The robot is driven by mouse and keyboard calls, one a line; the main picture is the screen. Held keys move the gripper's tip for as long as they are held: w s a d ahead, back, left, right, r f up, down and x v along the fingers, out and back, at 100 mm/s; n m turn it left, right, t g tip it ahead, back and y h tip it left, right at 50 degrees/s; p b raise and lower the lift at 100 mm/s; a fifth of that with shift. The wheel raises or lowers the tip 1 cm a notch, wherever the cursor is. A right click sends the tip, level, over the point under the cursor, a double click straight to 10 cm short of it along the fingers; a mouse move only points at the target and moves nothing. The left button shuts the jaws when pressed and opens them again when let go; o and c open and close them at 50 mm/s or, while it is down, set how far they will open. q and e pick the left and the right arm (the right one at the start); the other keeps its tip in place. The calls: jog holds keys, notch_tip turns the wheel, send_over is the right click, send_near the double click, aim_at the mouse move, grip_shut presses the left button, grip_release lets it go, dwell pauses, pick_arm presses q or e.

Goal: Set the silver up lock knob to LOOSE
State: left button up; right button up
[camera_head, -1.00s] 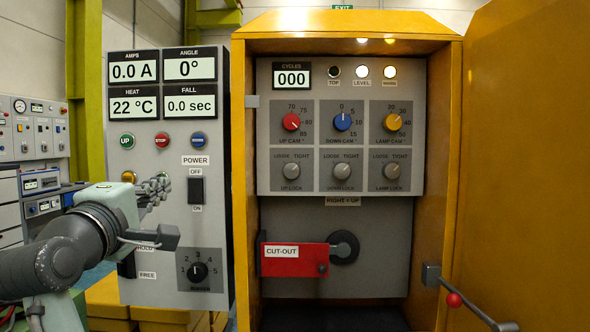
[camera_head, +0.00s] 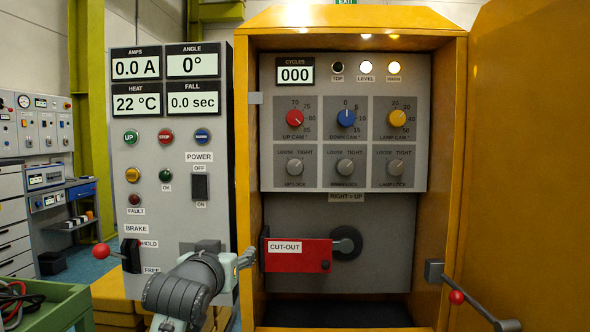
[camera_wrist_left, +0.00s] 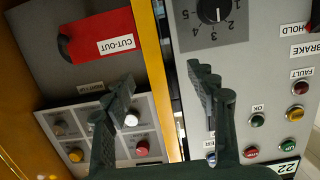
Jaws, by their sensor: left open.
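The silver up lock knob (camera_head: 295,166) is at the left of the lower knob row in the yellow cabinet, under LOOSE and TIGHT labels. Its pointer seems to lean up and right, toward TIGHT, but is small. In the left wrist view, which is turned upside down, the up lock knob (camera_wrist_left: 131,119) shows just beyond one finger. My left gripper (camera_head: 246,259) is at the cabinet's left edge, below the knob and apart from it. In the left wrist view its fingers (camera_wrist_left: 163,80) are spread with nothing between them. My right gripper is not in view.
The red CUT-OUT lever (camera_head: 297,255) sits below the knob panel, close to my left gripper. Red, blue and yellow cam knobs (camera_head: 346,118) are above the lock knobs. The grey control panel (camera_head: 225,120) stands left of the cabinet. The open yellow door (camera_head: 525,150) is at right.

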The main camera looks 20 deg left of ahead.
pick_arm(q)
jog(key=w+d+f+m+g, duration=0.2)
jog(key=d+f+m, duration=0.1)
jog(key=f+m, duration=0.9)
jog(key=m+t+y+p, duration=0.2)
jog(key=m+t, duration=0.7)
jog(key=m, duration=1.8)
send_near(295, 167)
jog(key=r+h, duration=0.1)
jog(key=x, duration=0.3)
jog(key=p+x, duration=0.1)
jog(key=x, duration=0.3)
jog(key=shift+a+f, duration=0.15)
jog(key=shift+f, duration=0.1)
jog(key=shift+w+a+r, duration=0.1)
jog(key=shift+w+r, duration=0.05)
jog(key=shift+w, duration=0.35)
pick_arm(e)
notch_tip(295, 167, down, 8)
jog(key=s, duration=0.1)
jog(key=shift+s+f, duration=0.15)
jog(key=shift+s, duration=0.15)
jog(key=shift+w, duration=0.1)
